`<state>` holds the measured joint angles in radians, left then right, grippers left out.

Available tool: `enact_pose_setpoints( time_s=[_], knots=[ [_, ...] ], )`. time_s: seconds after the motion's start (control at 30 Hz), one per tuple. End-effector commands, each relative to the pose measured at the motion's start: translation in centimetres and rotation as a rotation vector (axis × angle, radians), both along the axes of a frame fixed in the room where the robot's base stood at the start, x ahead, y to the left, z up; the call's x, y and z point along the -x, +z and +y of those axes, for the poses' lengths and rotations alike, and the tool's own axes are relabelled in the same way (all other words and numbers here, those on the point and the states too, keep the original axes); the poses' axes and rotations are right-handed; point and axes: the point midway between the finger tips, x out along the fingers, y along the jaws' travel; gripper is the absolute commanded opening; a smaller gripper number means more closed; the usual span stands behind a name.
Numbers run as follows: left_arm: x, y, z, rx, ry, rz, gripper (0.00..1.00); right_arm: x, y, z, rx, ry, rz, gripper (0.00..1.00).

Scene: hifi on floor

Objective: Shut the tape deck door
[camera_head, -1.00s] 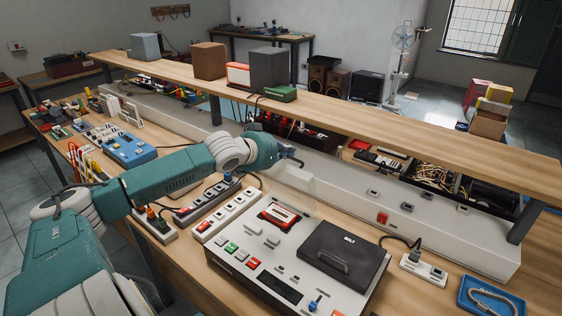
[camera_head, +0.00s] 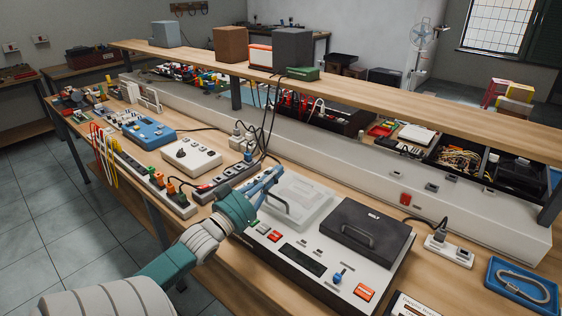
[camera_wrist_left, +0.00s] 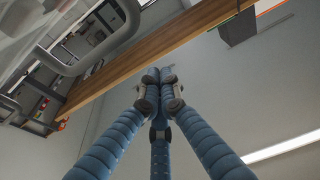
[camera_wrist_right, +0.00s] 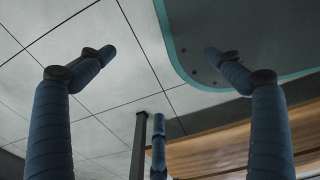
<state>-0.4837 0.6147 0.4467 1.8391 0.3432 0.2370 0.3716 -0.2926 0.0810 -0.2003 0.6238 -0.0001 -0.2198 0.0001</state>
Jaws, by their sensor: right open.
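The tape deck (camera_head: 290,258) is a pale box with coloured buttons lying on the bench. Its clear, whitish door (camera_head: 305,196) with a grey handle lies low over the left bay; I cannot tell whether it is fully flush. The handle (camera_wrist_left: 88,38) shows large at upper left in the left wrist view. The cassette cannot be made out through the door. My left gripper (camera_head: 272,176) is at the door's left side, its blue fingertips together and empty in the left wrist view (camera_wrist_left: 158,76). My right gripper (camera_wrist_right: 156,62) is open and empty, away from the deck.
A dark lid (camera_head: 362,230) with a handle covers the deck's right bay. A white power strip (camera_head: 447,250) and a blue tray (camera_head: 522,286) are to the right. A wooden shelf (camera_head: 350,97) runs above the back of the bench. A dark power strip (camera_head: 225,180) lies left of the deck.

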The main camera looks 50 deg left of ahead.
Motion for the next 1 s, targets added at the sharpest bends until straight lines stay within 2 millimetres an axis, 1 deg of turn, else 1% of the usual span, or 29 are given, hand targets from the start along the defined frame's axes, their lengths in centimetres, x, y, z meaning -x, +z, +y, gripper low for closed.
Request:
enact_pose_setpoints(
  time_s=[0.03, 0.1, 0.23, 0.3, 0.37, 0.5, 0.6, 0.77, 1.0],
  knots=[
    [0.5, -0.9, 0.0, 0.003, 0.003, 0.004, 0.00, 1.0, -0.1, 0.0, 0.001, 0.000, 0.013, 0.91],
    [1.2, -2.0, 0.0, 0.003, 0.003, 0.004, 0.00, 2.2, -0.2, -0.1, 0.003, 0.000, 0.030, 0.91],
    [2.1, -3.7, -0.2, 0.002, 0.002, 0.003, 0.00, 3.4, -0.4, -0.2, 0.004, 0.000, 0.046, 0.91],
    [2.5, -4.5, -0.2, 0.002, 0.001, 0.003, 0.00, 3.3, -0.6, -0.2, 0.004, 0.000, 0.044, 0.91],
    [2.7, -5.2, -0.3, 0.003, 0.002, 0.004, 0.00, 2.7, -0.7, -0.2, 0.003, -0.001, 0.036, 0.91],
    [3.2, -6.4, -0.3, 0.003, 0.002, 0.005, 0.00, 0.1, -0.8, 0.0, 0.000, -0.001, 0.000, 0.91],
    [3.4, -7.1, -0.3, 0.003, 0.001, 0.007, 0.00, -0.9, -0.9, 0.2, -0.004, -0.001, -0.016, 0.91],
    [3.6, -7.9, -0.3, 0.004, 0.003, 0.017, 0.00, -0.4, -1.0, 0.2, -0.003, -0.002, -0.008, 0.91],
    [3.7, -8.3, -0.4, 0.006, 0.003, 0.022, 0.00, 1.5, -1.2, 0.1, 0.000, -0.002, 0.020, 0.91]
  ],
)
